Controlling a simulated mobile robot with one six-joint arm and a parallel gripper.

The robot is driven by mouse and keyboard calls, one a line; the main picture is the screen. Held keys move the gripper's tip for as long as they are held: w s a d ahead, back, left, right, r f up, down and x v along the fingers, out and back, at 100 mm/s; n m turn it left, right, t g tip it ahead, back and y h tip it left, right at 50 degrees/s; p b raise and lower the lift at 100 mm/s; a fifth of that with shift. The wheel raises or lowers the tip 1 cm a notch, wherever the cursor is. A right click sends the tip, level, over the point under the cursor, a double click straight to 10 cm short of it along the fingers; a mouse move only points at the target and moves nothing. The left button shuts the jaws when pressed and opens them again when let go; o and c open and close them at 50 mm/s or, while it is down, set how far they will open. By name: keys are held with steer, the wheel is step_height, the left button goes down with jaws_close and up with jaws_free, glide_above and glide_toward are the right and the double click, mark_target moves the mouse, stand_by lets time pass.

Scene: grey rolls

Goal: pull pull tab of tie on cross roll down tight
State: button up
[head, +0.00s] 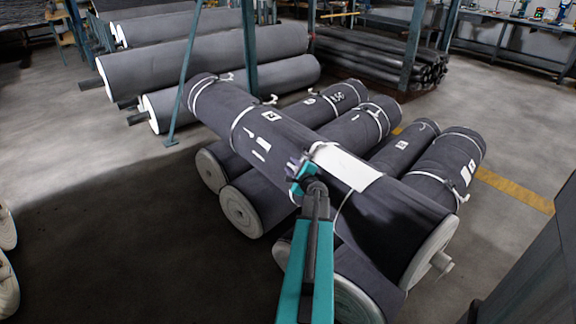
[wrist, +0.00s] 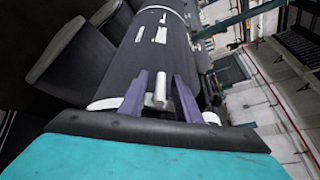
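The cross roll (head: 285,132) is a long dark grey roll lying diagonally over several other rolls. It also fills the upper middle of the wrist view (wrist: 150,55). A white tie (wrist: 104,103) wraps around it, just ahead of my gripper in the wrist view. A pale grey upright piece (wrist: 160,92), which looks like the pull tab, stands between my two purple fingers in line with the tie. My gripper (wrist: 161,78) is open, with a narrow gap visible on each side of this piece. In the head view my gripper (head: 299,167) is over the cross roll's middle and hides the tab.
A white label sheet (head: 345,166) lies on the cross roll right of my gripper. Lower rolls (head: 262,200) with white ends stick out below it. More rolls (head: 205,60) are stacked behind by a teal post (head: 186,70). Floor (head: 110,220) at left is clear.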

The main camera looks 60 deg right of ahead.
mark_target(289, 163)
steer(key=shift+x, duration=1.65)
steer(key=shift+c, duration=0.3)
jaws_close()
